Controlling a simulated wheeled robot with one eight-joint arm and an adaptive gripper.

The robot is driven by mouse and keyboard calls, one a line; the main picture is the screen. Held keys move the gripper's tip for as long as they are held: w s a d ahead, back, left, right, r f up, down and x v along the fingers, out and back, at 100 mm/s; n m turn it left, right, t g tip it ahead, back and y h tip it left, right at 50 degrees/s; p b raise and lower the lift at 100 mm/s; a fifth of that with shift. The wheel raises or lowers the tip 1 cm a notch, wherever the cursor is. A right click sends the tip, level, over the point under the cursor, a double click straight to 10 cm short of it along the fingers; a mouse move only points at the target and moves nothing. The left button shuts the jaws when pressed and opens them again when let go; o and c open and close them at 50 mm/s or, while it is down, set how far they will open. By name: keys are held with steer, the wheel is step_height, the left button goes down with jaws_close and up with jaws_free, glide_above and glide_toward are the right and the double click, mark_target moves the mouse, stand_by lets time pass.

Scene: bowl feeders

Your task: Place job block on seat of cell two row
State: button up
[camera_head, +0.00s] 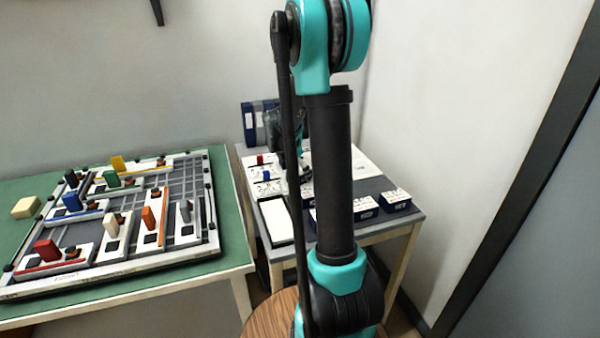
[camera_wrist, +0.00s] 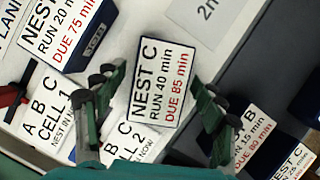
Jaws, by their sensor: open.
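A job block (camera_wrist: 160,75), with a white top reading "NEST C, RUN 40 min, DUE 85 min", lies between the fingers of my gripper (camera_wrist: 155,92) in the wrist view. The gripper is open, one finger on each side; I cannot tell whether either touches. A white card marked as cell 2 (camera_wrist: 128,145) shows just below the block, partly hidden by it and a finger. Whether the block rests on the seat is hidden. The cell 1 card (camera_wrist: 48,110) is to the left. In the head view my arm largely hides the gripper above the grey table.
Other job blocks are at upper left (camera_wrist: 62,28), lower right (camera_wrist: 250,135) and the corner (camera_wrist: 292,162). In the head view, blocks (camera_head: 396,198) line the grey table's front right. A white panel (camera_head: 277,220) lies front left. The green table (camera_head: 190,278) holds a fixture board.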

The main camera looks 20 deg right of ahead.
steer(key=v, duration=1.2)
steer(key=shift+r, duration=0.15)
steer(key=shift+s+a, duration=0.1)
